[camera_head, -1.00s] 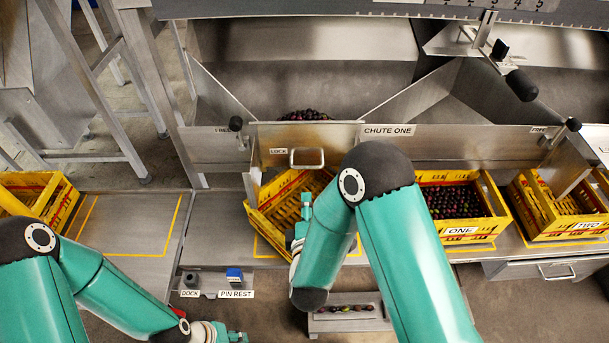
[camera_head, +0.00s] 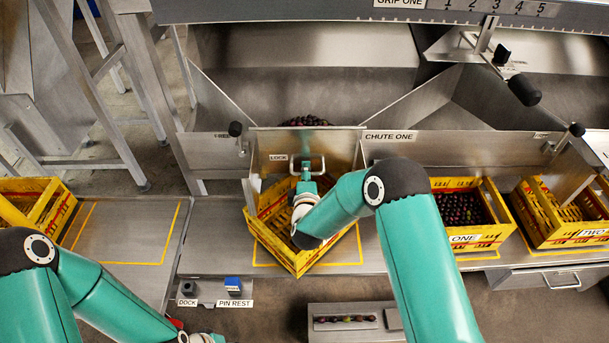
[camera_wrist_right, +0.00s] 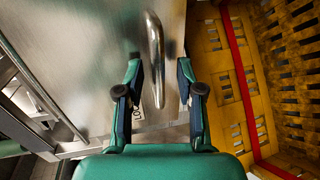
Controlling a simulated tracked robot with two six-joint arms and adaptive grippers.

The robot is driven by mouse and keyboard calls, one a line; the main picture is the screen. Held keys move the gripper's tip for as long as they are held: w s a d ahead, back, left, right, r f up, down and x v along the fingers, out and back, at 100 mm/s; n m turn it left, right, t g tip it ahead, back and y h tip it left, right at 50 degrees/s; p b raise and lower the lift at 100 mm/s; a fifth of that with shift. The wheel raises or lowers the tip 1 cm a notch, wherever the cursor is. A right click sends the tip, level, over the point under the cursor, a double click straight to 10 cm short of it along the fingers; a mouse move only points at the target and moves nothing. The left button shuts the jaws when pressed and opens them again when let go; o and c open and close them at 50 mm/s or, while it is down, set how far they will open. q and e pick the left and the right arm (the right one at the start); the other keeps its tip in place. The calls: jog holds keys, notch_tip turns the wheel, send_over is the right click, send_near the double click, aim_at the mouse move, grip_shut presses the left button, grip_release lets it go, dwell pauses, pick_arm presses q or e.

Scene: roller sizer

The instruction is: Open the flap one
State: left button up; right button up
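Flap one is the metal panel (camera_head: 340,147) at the front of the chute marked CHUTE ONE, with a LOCK label and a bar handle (camera_head: 322,163). Dark fruit (camera_head: 307,121) lies behind it. My right gripper (camera_head: 307,180) is at the handle, over a yellow crate. In the right wrist view the gripper (camera_wrist_right: 159,72) is open, with the handle (camera_wrist_right: 155,45) between and just beyond its fingertips; I cannot tell whether they touch it. My left gripper (camera_head: 207,339) is at the bottom edge, mostly cut off, and its fingers cannot be made out.
A tilted yellow crate (camera_head: 290,262) stands under the flap. Crate ONE (camera_head: 488,238) with dark fruit and crate TWO (camera_head: 585,233) stand to the right. A black-knobbed lever (camera_head: 236,130) is left of the flap. The dock and pin rest (camera_head: 233,284) lie lower left.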

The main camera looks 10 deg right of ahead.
jog(key=shift+w, duration=0.1)
grip_shut()
dwell(0.4)
